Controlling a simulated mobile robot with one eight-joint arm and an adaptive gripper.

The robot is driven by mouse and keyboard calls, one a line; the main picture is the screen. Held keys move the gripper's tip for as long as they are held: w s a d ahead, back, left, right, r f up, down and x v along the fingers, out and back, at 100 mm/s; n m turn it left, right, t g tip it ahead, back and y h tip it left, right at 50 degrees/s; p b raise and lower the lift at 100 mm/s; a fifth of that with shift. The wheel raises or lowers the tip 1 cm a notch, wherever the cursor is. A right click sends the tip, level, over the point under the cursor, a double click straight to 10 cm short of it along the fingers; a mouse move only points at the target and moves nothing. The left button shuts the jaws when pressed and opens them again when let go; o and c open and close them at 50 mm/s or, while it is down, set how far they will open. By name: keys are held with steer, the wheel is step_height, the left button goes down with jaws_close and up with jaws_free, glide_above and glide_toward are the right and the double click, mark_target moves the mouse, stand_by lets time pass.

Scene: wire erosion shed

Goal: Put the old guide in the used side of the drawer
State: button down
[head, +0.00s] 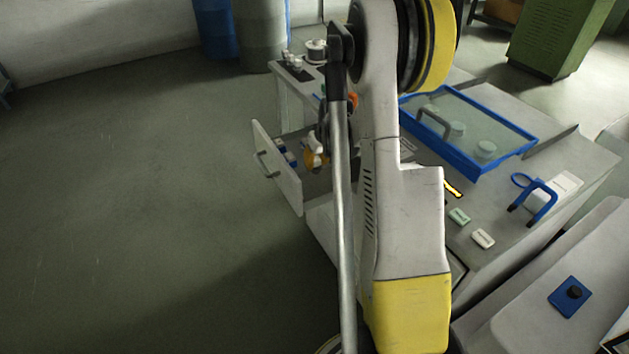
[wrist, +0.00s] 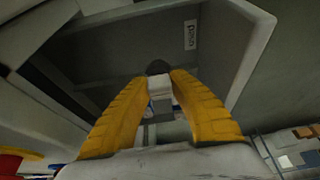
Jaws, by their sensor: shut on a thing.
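The drawer (head: 277,167) stands pulled out of the bench in the head view. Its inside fills the upper part of the wrist view, with a pale rim (wrist: 255,60). A label (wrist: 190,35), upside down and apparently reading "used", is on the grey inside of the drawer. My gripper (wrist: 160,80) has its yellow fingers shut on a small pale block with a dark end, the old guide (wrist: 161,88). It is over the used side, and I cannot tell how high. In the head view my gripper (head: 315,158) is at the drawer, partly hidden by my arm.
Small blue things (head: 287,153) show in the drawer near its front. A blue-framed tray (head: 463,165) with round pale pieces lies on the bench. A blue clamp-like handle (head: 540,203) and small blocks (head: 483,239) lie nearer. The floor left of the drawer is clear.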

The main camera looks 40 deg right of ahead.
step_height(320, 180, down, 7)
steer(key=shift+s+f+b, duration=0.1)
steer(key=shift+b, duration=1.15)
steer(key=shift+f, duration=0.25)
steer(key=c, duration=1.3)
jaws_free()
steer(key=shift+r, duration=0.1)
steer(key=shift+o, duration=0.2)
